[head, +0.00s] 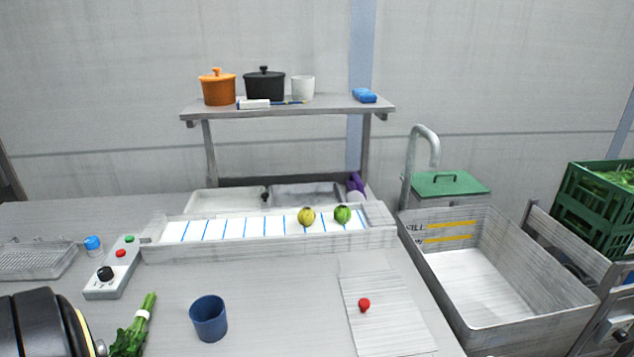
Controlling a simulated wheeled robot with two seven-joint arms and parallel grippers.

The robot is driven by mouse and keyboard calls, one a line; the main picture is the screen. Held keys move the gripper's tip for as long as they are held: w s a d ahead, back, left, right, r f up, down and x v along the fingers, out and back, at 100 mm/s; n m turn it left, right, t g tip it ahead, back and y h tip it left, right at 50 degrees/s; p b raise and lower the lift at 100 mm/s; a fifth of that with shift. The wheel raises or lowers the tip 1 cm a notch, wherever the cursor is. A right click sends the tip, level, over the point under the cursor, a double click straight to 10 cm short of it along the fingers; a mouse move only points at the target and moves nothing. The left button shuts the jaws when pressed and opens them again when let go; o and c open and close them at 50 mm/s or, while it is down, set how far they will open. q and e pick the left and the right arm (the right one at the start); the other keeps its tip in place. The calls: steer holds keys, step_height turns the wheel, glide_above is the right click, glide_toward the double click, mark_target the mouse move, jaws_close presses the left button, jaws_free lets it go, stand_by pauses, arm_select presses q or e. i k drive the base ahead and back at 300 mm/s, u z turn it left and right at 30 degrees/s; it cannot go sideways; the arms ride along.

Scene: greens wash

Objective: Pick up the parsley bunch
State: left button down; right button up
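The parsley bunch (131,332) lies on the counter at the lower left of the head view. A black, rounded link that looks like part of my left arm fills the lower left corner, just left of the leaves. The fingers of my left gripper do not show. My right gripper is not in view.
A blue cup (209,318) stands right of the parsley. A control box (112,268) lies behind it, near a wire tray (36,261). A conveyor-like trough (270,241) holds two round vegetables. A white board (388,318) bears a red item. A deep sink (497,282) is at right.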

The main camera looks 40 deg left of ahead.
mark_target(137, 325)
steer(key=u, duration=2.2)
steer(key=i, duration=0.25)
steer(key=z, duration=0.1)
